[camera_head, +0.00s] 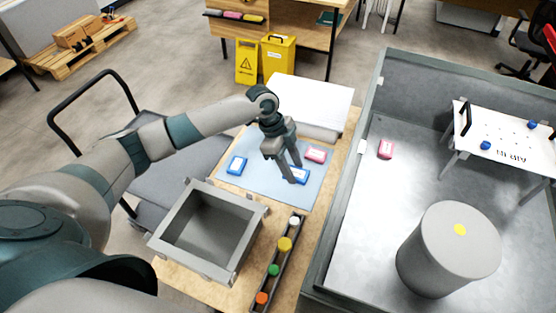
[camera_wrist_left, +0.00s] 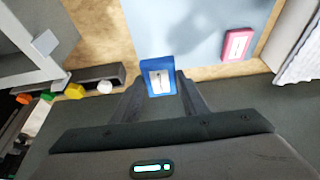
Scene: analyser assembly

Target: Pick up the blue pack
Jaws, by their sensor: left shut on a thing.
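My left gripper (camera_head: 293,172) points down over the light blue mat (camera_head: 262,182) and is shut on a blue pack (camera_head: 302,176) with a white label. In the left wrist view the same blue pack (camera_wrist_left: 157,76) sits between the two fingertips. I cannot tell whether it touches the mat or hangs just above it. Another blue pack (camera_head: 236,165) lies on the left part of the mat. A pink pack (camera_head: 316,155) lies on the mat just beyond the gripper. My right gripper is not in view.
An open grey bin (camera_head: 250,225) stands in front of the mat. A dark rack (camera_head: 262,287) with several coloured caps lies to its right. A walled grey enclosure (camera_head: 345,200) on the right holds a large grey cylinder (camera_head: 440,262) and another pink pack (camera_head: 386,149).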

